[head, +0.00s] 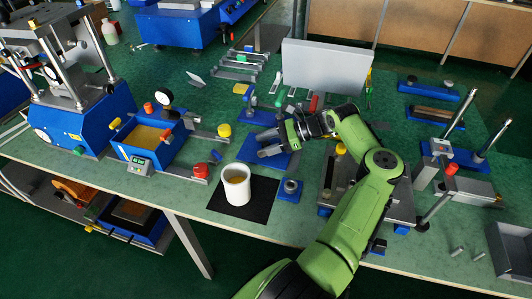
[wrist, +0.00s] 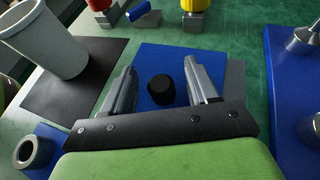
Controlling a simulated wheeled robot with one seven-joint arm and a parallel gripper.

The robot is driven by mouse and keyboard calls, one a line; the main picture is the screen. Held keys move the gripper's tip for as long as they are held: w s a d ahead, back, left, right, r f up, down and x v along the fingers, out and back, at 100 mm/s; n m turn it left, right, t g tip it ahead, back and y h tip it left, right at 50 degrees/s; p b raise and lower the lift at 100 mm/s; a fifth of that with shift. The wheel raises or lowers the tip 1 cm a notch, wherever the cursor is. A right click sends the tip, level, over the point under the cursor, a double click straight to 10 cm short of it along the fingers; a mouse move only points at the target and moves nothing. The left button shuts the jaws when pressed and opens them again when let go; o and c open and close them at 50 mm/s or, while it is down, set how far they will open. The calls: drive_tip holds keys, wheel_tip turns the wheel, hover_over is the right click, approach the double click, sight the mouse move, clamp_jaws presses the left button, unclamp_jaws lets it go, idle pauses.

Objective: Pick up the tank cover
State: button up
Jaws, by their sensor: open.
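The tank cover looks to be the flat blue plate (wrist: 165,58) with a round black knob (wrist: 161,89) in the wrist view. It lies flat on the green bench. In the head view the plate (head: 275,161) is partly hidden by my gripper (head: 268,144). In the wrist view my gripper (wrist: 161,84) is open, with one finger on each side of the knob and a gap on both sides. Nothing is held. The blue tank (head: 137,156), open at the top with yellowish contents, stands to the left on the bench.
A white cup (head: 237,188) stands on a black mat (head: 257,212) near the cover. A small blue block with a metal ring (head: 290,187) is close by. A yellow-capped fitting (head: 224,131) and a grey panel (head: 326,68) stand beyond. Metal fixtures (head: 455,158) are at right.

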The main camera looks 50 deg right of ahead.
sight(266, 143)
drive_tip(key=shift+r, duration=0.1)
clamp_jaws()
wheel_tip(266, 143, up, 10)
drive_tip(key=p, duration=0.3)
drive_tip(key=shift+p, duration=0.4)
drive_tip(key=shift+r, duration=0.1)
